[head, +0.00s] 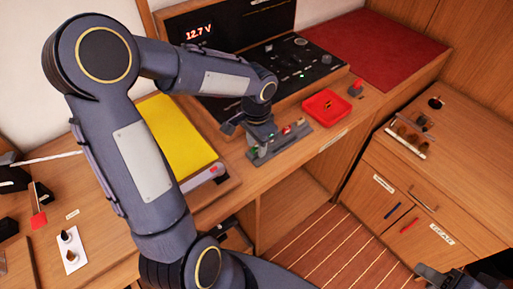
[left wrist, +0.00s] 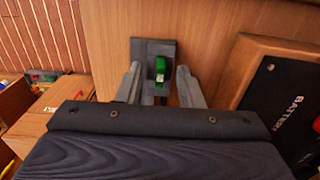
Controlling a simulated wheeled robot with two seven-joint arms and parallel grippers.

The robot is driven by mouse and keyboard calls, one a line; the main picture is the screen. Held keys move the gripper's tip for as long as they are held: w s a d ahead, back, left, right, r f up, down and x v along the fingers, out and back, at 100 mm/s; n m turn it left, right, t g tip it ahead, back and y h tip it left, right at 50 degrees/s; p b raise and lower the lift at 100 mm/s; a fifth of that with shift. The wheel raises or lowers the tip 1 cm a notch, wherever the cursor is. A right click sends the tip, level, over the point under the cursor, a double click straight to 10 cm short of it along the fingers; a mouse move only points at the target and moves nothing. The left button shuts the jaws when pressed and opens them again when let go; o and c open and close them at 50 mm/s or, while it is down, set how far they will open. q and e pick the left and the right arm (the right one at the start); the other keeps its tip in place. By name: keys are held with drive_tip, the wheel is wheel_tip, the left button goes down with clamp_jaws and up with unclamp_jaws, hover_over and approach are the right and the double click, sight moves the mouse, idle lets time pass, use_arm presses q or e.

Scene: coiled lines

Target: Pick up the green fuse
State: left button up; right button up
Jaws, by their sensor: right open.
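The green fuse (left wrist: 160,68) stands in a dark grey rack (left wrist: 139,50), seen between my left fingers in the left wrist view. My left gripper (left wrist: 158,88) is open, with a finger on each side of the fuse and gaps showing. In the head view my left gripper (head: 258,138) is over the grey rack (head: 310,138) on the wooden counter and hides part of it. A small green spot shows at the rack's left end, and red tops show further right. My right gripper (head: 435,275) is open at the bottom right corner, far from the rack.
A red tray (head: 326,105) with small items lies right of the rack. A black instrument panel (head: 290,62) stands behind it. A yellow sheet (head: 178,135) lies to the left.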

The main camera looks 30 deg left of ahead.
use_arm(q)
drive_tip(key=shift+c, duration=0.3)
clamp_jaws()
drive_tip(key=shift+w+r, duration=0.1)
drive_tip(key=shift+r, duration=0.45)
wheel_tip(320, 180, up, 2)
drive_tip(key=shift+r, duration=0.2)
drive_tip(key=s+d+r, duration=0.2)
drive_tip(key=d+r, duration=0.7)
drive_tip(key=d, duration=0.5)
drive_tip(key=shift+r+b, duration=0.3)
drive_tip(key=shift+b, duration=0.1)
drive_tip(key=shift+s, duration=0.1)
